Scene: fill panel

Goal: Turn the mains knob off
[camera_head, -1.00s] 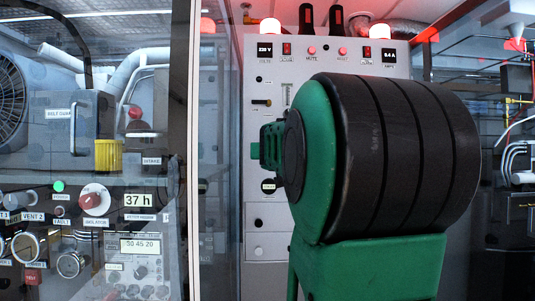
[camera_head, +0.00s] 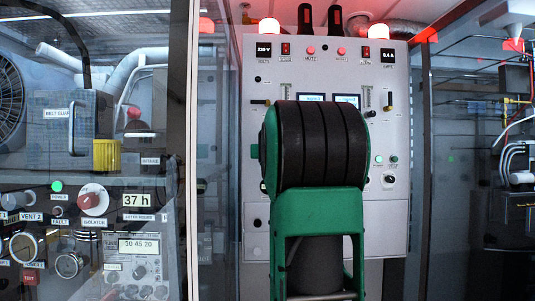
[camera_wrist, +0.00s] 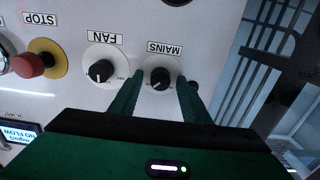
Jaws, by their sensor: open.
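The mains knob (camera_wrist: 160,77) is a black round knob on the pale panel, under a label reading MAINS that appears upside down in the wrist view. Its pointer is tilted. My gripper (camera_wrist: 161,84) is open, with its two green fingers pointing at the panel. The fingers appear on either side of the mains knob, one left and one right. I cannot tell whether they touch it or how far off they are. In the head view my own green and black arm hides the gripper and the mains knob.
The fan knob (camera_wrist: 104,71) is close beside the left finger. A red stop button (camera_wrist: 28,65) on a yellow ring lies further left. In the head view, the upright panel (camera_head: 340,222) stands between glazed cabinets, with red lamps (camera_head: 269,27) on top.

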